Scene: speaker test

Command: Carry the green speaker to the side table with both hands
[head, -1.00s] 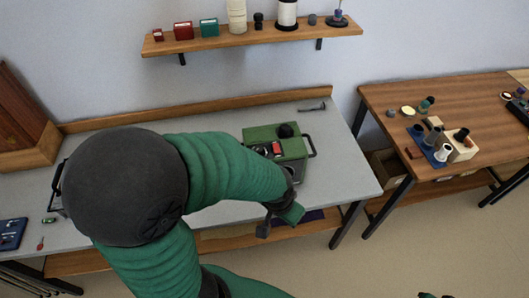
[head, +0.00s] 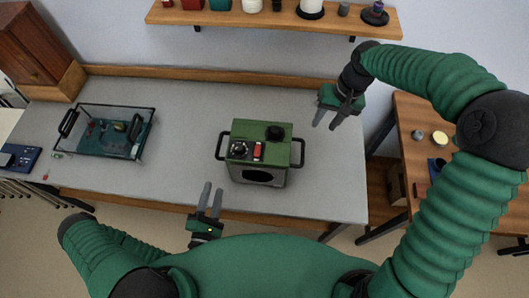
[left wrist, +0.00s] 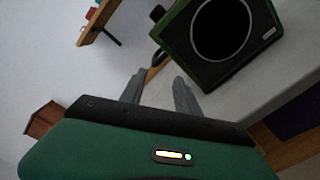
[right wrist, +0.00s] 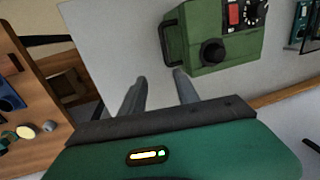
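The green speaker (head: 262,133) stands upright on the grey workbench, with knobs and a red switch on top and a black handle on each side. Its round black cone shows in the left wrist view (left wrist: 222,32). My left gripper (head: 212,187) is open and empty at the bench's front edge, in front of and left of the speaker. My right gripper (head: 325,124) is open and empty, behind and right of the speaker, apart from the right handle (right wrist: 169,42). The wooden side table (head: 413,112) is at the right, partly hidden by my right arm.
The grey workbench (head: 185,110) is clear around the speaker. A clear-sided case (head: 147,135) stands at its left, with a blue tray (head: 20,156) beyond. A wall shelf (head: 225,18) hangs behind. Small items, including a yellow-topped one (head: 439,138), occupy the side table.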

